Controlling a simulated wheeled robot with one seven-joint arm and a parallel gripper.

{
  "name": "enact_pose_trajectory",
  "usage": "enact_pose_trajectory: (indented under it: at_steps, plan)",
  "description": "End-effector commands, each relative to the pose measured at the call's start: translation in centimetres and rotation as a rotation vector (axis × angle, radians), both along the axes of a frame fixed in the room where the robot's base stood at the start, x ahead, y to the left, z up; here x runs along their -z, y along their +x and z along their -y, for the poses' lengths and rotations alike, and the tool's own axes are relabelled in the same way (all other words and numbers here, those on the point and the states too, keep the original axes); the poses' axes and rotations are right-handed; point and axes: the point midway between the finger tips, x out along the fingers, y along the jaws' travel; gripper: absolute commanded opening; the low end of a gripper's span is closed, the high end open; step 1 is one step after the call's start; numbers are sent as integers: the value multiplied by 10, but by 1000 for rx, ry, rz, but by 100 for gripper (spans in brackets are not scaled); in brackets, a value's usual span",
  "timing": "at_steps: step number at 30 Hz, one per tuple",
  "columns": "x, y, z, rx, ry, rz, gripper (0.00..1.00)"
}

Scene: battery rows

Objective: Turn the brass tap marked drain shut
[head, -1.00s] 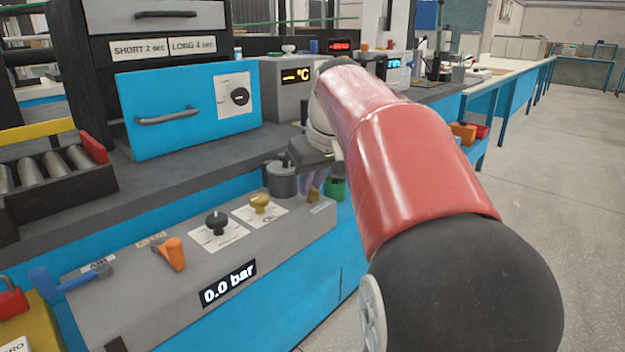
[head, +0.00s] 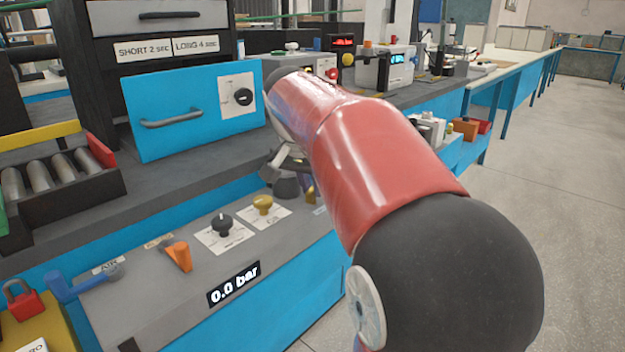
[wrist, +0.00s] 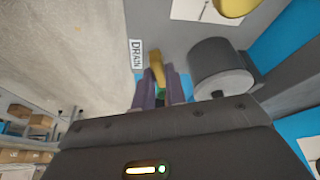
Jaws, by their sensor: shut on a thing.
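The brass drain tap (wrist: 156,62) shows in the wrist view as a narrow yellow lever between the purple fingers of my gripper (wrist: 161,76). My gripper is shut on it. The DRAIN label (wrist: 136,54) is on the grey panel just left of the tap. In the head view a small part of the brass tap (head: 311,193) shows at the right end of the panel, beside my gripper (head: 304,187). My wrist and red arm hide much of that area, and the fingers cover the tap's lower part.
A dark grey cylinder (wrist: 220,68) stands close to my gripper. On the panel (head: 150,310) are a yellow knob (head: 262,204), a black knob (head: 222,224), an orange lever (head: 179,256) and a blue lever (head: 75,285). The display (head: 234,283) reads 0.0 bar. Open floor (head: 580,200) lies right.

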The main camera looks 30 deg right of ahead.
Motion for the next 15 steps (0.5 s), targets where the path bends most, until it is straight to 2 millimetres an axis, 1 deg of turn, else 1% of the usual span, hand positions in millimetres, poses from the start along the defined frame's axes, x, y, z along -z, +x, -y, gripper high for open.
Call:
enact_pose_trajectory:
  at_steps: [6,15]
  plan:
    - [-2,2,-1,163,-1,2,0]
    - [-2,3,-1,307,0,4,0]
